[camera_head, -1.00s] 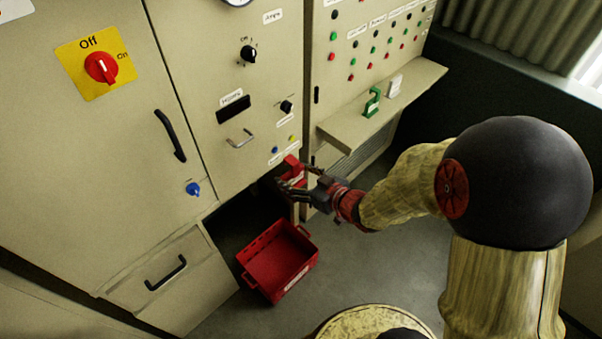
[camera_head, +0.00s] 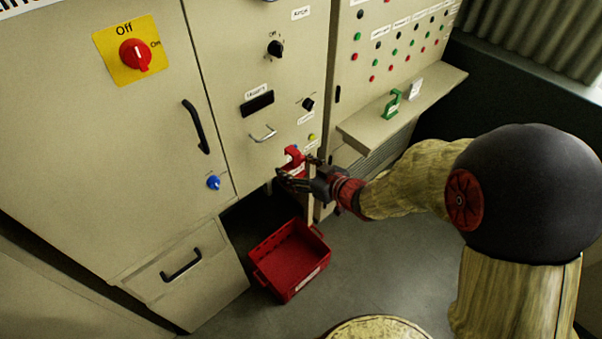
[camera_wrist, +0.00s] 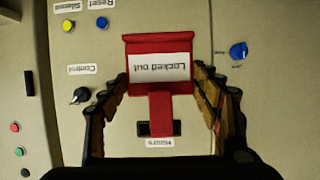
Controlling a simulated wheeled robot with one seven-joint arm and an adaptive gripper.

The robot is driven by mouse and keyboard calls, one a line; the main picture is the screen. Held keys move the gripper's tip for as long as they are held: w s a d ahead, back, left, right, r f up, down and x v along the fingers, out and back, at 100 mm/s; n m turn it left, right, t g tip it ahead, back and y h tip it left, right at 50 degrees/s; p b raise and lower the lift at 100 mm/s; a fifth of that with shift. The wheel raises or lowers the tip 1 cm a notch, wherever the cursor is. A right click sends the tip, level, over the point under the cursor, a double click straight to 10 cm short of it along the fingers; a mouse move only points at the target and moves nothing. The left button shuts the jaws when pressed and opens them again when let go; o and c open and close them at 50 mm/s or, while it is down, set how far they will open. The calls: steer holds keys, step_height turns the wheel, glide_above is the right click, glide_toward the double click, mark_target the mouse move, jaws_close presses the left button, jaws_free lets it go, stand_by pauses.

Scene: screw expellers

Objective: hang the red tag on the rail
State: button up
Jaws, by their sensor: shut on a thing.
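The red tag (camera_head: 294,158) has a hook-like upper part and a white label reading "Locked out". My gripper (camera_head: 287,179) is shut on it, in front of the cabinet's lower edge. In the wrist view the tag (camera_wrist: 160,66) sits upside down between the two fingers of my gripper (camera_wrist: 162,90), its narrow strip overlapping a dark window. A silver bar handle (camera_head: 263,135), which looks like the rail, is on the cabinet face, up and left of the tag in the head view. The tag is apart from it there; the bar is hidden in the wrist view.
An open red box (camera_head: 291,262) stands on the floor below. A green hook-shaped item (camera_head: 392,104) and a white item (camera_head: 415,88) stand on a shelf (camera_head: 440,91) at right. Knobs, including a blue one (camera_head: 213,182), stick out from the cabinet.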

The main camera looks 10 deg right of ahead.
mark_target(297, 161)
steer(key=w+a+f+b, duration=0.1)
steer(key=w+a+b, duration=0.3)
steer(key=w, duration=0.5)
steer(key=shift+w+a+f, duration=0.25)
steer(key=shift+w+a, duration=0.1)
steer(key=shift+a, duration=0.9)
steer(key=o, duration=1.2)
steer(key=shift+o, duration=0.2)
steer(key=v, duration=1.2)
steer(key=shift+f, duration=0.1)
